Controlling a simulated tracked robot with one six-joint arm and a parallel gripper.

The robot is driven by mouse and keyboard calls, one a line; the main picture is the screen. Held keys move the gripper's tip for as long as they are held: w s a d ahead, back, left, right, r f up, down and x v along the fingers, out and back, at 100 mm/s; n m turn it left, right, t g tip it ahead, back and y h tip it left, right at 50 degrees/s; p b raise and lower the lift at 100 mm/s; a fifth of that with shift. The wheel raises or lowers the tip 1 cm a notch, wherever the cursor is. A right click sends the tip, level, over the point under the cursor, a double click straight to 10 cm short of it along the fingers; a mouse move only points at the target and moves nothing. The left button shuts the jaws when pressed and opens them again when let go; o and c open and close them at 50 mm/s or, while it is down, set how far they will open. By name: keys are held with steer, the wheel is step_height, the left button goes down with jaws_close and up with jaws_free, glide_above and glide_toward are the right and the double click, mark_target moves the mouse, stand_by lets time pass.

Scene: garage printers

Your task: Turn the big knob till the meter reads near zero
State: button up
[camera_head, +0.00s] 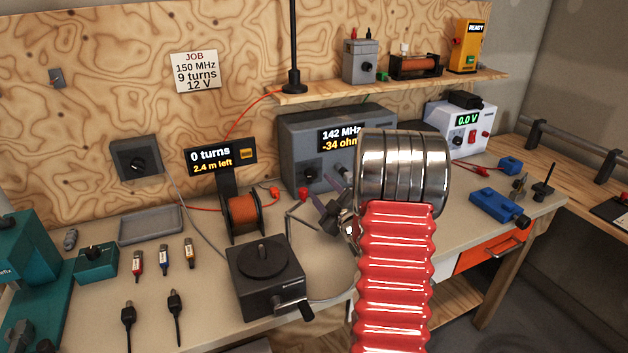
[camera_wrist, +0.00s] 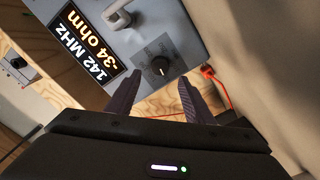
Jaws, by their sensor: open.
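The grey meter box (camera_head: 300,136) stands at the back of the bench. Its display (camera_head: 341,138) reads 142 MHz and -34 ohm, and the wrist view shows the same display (camera_wrist: 87,46). A round black knob (camera_wrist: 161,66) with a pale pointer and a marked dial is on the box's front face; it also shows in the head view (camera_head: 309,173). My gripper (camera_wrist: 160,77) is open, its two dark fingers either side of the knob in the wrist view. I cannot tell whether they touch it. In the head view my gripper (camera_head: 327,190) is partly hidden by my arm.
A light grey handle (camera_wrist: 117,20) sticks out beside the knob. An orange wire spool (camera_head: 243,214) and a black winder (camera_head: 264,280) with a crank stand in front. A red lead (camera_wrist: 216,88) runs close by. A power supply (camera_head: 470,136) stands at right.

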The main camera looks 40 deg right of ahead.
mark_target(311, 177)
steer(key=x, duration=0.6)
steer(key=shift+w+d, duration=0.1)
steer(key=shift+w, duration=0.2)
steer(key=shift+c, duration=0.6)
steer(key=shift+f, duration=0.1)
steer(key=c, duration=0.9)
